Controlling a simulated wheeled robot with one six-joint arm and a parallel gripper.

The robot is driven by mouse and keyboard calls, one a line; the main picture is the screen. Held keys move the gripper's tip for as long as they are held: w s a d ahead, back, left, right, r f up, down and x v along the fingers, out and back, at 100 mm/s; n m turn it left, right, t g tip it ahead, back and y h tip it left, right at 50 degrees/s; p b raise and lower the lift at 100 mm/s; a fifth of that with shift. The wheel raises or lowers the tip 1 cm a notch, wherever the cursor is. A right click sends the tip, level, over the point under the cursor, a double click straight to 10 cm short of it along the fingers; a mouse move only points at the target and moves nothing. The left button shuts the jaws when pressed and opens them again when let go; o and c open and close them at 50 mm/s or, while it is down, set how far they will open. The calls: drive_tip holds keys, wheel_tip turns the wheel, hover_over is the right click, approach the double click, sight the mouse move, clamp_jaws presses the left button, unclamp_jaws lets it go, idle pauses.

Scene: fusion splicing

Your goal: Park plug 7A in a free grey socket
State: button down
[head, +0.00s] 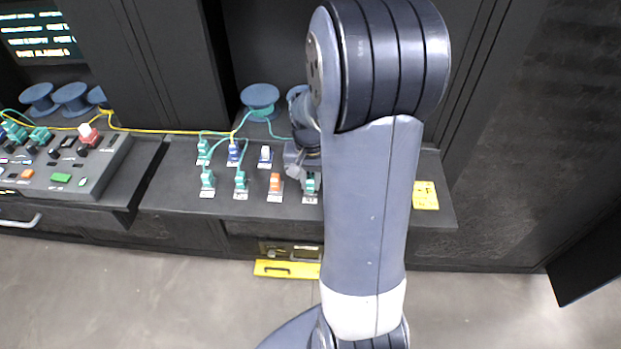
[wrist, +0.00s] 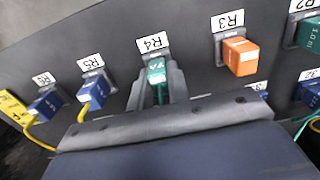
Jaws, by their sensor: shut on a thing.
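Plug 7A (wrist: 156,74) is a green block with small pale lettering, seen in the wrist view between my grey fingers. My gripper (wrist: 158,84) is shut on it. The plug is at the grey socket labelled R4 (wrist: 152,54); I cannot tell whether it is fully seated. In the head view a green plug (head: 311,184) stands at the right end of the front row, beside my gripper (head: 297,160), partly hidden by my arm. An orange plug (wrist: 240,56) is in R3, and blue plugs are in R5 (wrist: 93,90) and R6 (wrist: 47,104).
More green plugs (head: 207,180) and a blue plug (head: 234,152) stand on the shelf (head: 165,190). Yellow and green cables run to spools (head: 260,96) behind. A control panel (head: 75,175) is at left. A yellow tag (head: 425,195) lies right of my arm.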

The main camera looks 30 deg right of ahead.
drive_tip(key=c, duration=1.3)
unclamp_jaws()
drive_tip(key=shift+o, duration=0.2)
wheel_tip(320, 180, up, 11)
